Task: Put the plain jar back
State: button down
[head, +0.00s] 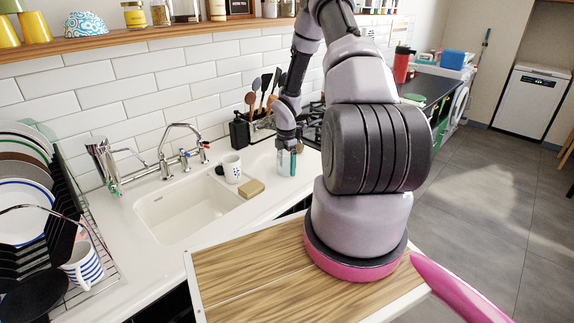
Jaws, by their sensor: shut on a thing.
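My gripper (287,152) points down above the white counter, to the right of the sink and beside the utensil holder. It is shut on a small glassy, bluish-green thing (286,164), which I take to be the plain jar. It is small in the picture and partly covered by the fingers. I cannot tell whether its base touches the counter. On the wooden shelf (90,46) at the upper left stand several jars, among them a yellow-labelled jar (134,15) and a clear jar with a pale lid (217,10).
A white patterned mug (232,168) and a yellowish sponge (251,188) sit by the sink (190,212). The chrome tap (180,150) stands behind the sink. A black utensil holder (240,131) is left of my gripper. A dish rack (88,235) with plates fills the left.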

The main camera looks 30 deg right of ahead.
jog(key=shift+f, duration=0.2)
grip_release()
jog(key=shift+r, duration=0.15)
